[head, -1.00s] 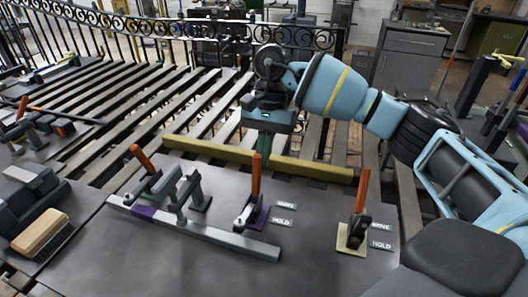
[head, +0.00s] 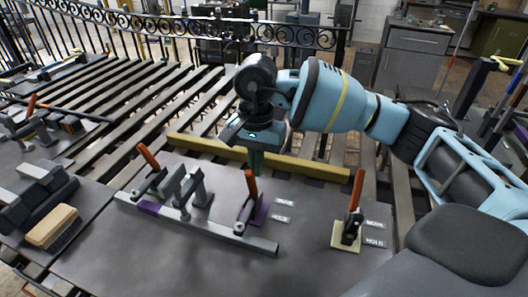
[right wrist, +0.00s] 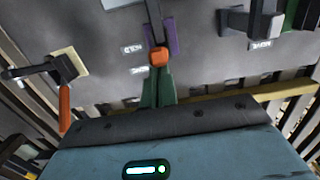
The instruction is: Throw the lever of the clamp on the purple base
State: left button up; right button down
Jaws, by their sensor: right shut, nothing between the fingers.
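The clamp on the purple base (head: 259,213) stands at the middle of the grey table, by a long grey bar. Its orange lever (head: 251,186) stands up, leaning slightly. In the right wrist view the orange lever tip (right wrist: 159,57) shows just beyond the fingertips, with the purple base (right wrist: 173,38) behind. My right gripper (head: 256,160) points down with green fingers shut and empty, just behind the lever's top in the head view. The right wrist view shows the fingers (right wrist: 158,84) close together; I cannot tell whether they touch the lever. My left gripper is not in view.
A clamp on a cream base (head: 345,238) with an orange lever stands to the right. Another orange-levered clamp (head: 150,162) stands left. Small MOVE and HOLD plates (head: 281,217) lie beside the purple base. A yellow bar (head: 310,169) runs behind.

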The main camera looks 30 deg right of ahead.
jog(key=shift+a, duration=0.1)
notch_tip(320, 180, up, 8)
jog(key=shift+w+d, duration=0.15)
jog(key=shift+d, duration=0.15)
dwell(0.3)
jog(key=shift+f, duration=0.15)
